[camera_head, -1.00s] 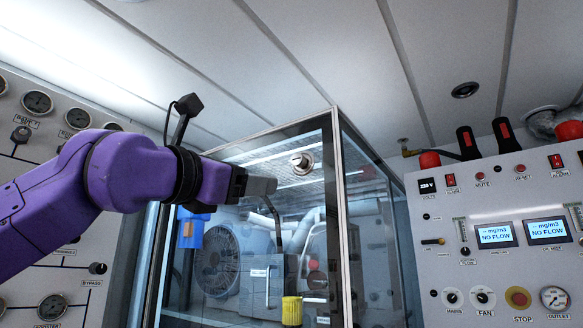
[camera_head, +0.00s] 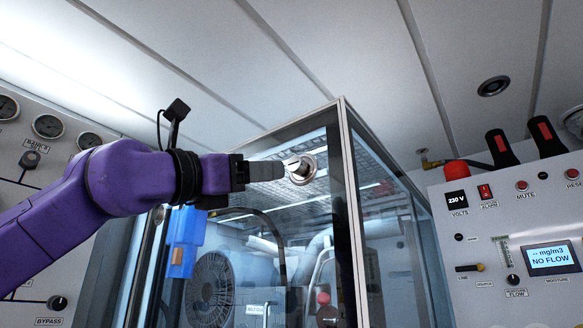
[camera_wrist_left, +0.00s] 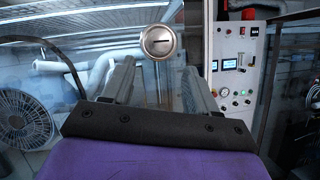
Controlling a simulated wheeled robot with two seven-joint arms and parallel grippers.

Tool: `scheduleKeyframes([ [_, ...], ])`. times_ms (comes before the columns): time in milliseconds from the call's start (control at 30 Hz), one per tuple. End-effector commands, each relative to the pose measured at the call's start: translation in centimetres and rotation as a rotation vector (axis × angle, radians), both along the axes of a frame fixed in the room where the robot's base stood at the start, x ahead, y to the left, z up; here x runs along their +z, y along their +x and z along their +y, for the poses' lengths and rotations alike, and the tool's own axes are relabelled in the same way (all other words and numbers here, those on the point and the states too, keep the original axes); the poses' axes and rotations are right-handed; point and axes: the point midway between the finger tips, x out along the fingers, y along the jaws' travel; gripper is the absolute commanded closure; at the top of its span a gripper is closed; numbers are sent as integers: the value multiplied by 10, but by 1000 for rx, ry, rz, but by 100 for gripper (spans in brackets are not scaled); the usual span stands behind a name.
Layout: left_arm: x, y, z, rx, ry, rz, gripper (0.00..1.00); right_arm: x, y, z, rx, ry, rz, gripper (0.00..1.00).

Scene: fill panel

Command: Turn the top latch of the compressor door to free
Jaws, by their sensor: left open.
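The top latch (camera_head: 301,168) is a round silver knob near the upper right corner of the glass compressor door (camera_head: 277,222). In the left wrist view the latch (camera_wrist_left: 159,43) faces me, with a roughly level slot across it. My left gripper (camera_head: 281,170) comes in from the left with its fingertips at the latch's left side. In the left wrist view the fingers (camera_wrist_left: 156,80) stand apart with nothing between them, and the latch shows beyond their tips. Whether they touch the latch I cannot tell. My right gripper is not in view.
A control panel (camera_head: 510,230) with a red lamp (camera_head: 456,171) and switches stands at the right. A gauge panel (camera_head: 45,190) is at the left behind my arm. Behind the glass are a fan (camera_head: 211,287) and pipes. The ceiling is close above the cabinet.

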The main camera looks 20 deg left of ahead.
Motion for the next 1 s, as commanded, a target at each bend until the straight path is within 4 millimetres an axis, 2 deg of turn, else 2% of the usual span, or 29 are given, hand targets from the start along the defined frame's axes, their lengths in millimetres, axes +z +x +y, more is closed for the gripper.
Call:
scheduleKeyframes([
  [33, 12, 10, -5, 3, 2, 2, 42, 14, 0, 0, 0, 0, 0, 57],
  [100, 18, 23, -11, 5, 1, 2, 42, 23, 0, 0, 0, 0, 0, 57],
  [333, 31, 57, -30, 5, 0, 2, 42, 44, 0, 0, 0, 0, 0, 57],
  [467, 32, 65, -34, 3, -1, -1, 42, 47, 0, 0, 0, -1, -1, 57],
  [700, 31, 65, -35, 2, -1, 0, 42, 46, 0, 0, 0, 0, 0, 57],
  [867, 30, 66, -35, 1, 0, 0, 94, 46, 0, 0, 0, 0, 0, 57],
  [900, 30, 66, -35, 1, 0, 0, 97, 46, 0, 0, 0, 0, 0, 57],
  [1000, 30, 66, -35, 1, 0, 1, 97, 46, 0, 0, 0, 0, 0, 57],
])
